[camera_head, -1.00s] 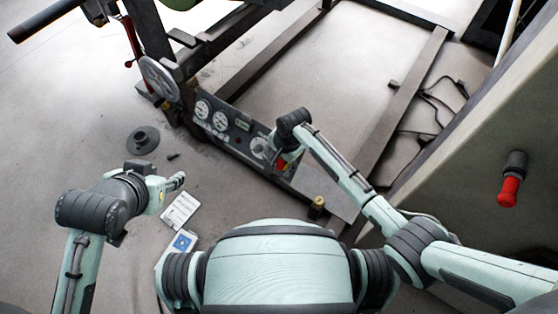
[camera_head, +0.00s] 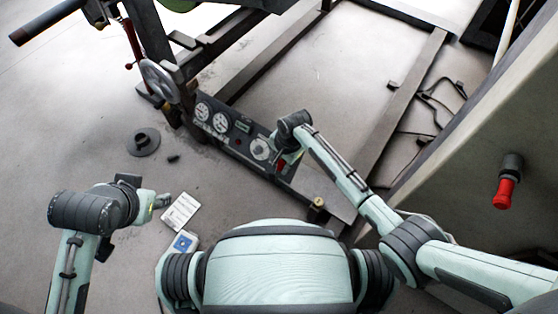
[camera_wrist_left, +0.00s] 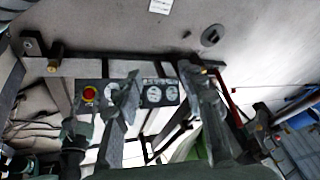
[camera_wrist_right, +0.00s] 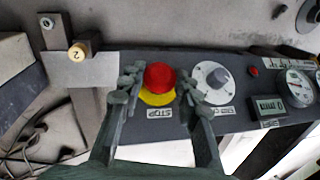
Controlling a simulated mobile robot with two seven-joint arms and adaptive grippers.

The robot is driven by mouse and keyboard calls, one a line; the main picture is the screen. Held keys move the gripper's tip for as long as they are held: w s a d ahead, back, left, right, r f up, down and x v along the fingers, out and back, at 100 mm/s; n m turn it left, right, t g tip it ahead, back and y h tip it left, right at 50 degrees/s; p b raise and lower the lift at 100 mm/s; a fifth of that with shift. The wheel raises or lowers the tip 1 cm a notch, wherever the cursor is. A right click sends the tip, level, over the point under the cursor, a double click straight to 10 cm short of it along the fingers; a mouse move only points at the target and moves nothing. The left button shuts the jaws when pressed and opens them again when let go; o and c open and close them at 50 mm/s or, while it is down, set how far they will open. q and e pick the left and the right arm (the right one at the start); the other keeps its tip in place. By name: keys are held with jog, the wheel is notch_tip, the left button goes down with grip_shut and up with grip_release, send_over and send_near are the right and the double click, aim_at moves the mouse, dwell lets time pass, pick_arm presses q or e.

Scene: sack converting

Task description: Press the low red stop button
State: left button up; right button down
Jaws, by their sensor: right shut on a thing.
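The red stop button (camera_wrist_right: 159,77) sits on a yellow base above a STOP label on the dark panel (camera_wrist_right: 240,115). It also shows in the left wrist view (camera_wrist_left: 89,94). In the head view, red (camera_head: 281,165) shows by my right gripper (camera_head: 285,155), partly hidden by it. In the right wrist view my right gripper (camera_wrist_right: 159,88) has one finger on each side of the button and is shut on it. My left gripper (camera_head: 163,200) is away from the panel, over the floor at left. Its fingers (camera_wrist_left: 160,82) are apart, with nothing between them.
A white-ringed dial (camera_wrist_right: 212,82) is right beside my right finger. Gauges (camera_head: 211,117) and a handwheel (camera_head: 160,82) are farther along the frame. Another red knob (camera_head: 506,192) is on the right-hand wall. Cables (camera_head: 430,105) lie behind the frame. Floor at left is mostly clear.

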jog(key=shift+w+d+f, duration=0.1)
jog(key=c, duration=1.1)
grip_release()
pick_arm(q)
jog(key=shift+s+a+f+g, duration=0.15)
jog(key=shift+s+a+g, duration=0.2)
jog(key=shift+s, duration=0.2)
pick_arm(e)
jog(key=shift+o, duration=0.2)
notch_tip(320, 180, up, 12)
jog(key=s+d, duration=0.1)
jog(key=shift+s+d, duration=0.25)
jog(key=shift+d, duration=0.05)
jog(key=shift+f, duration=0.15)
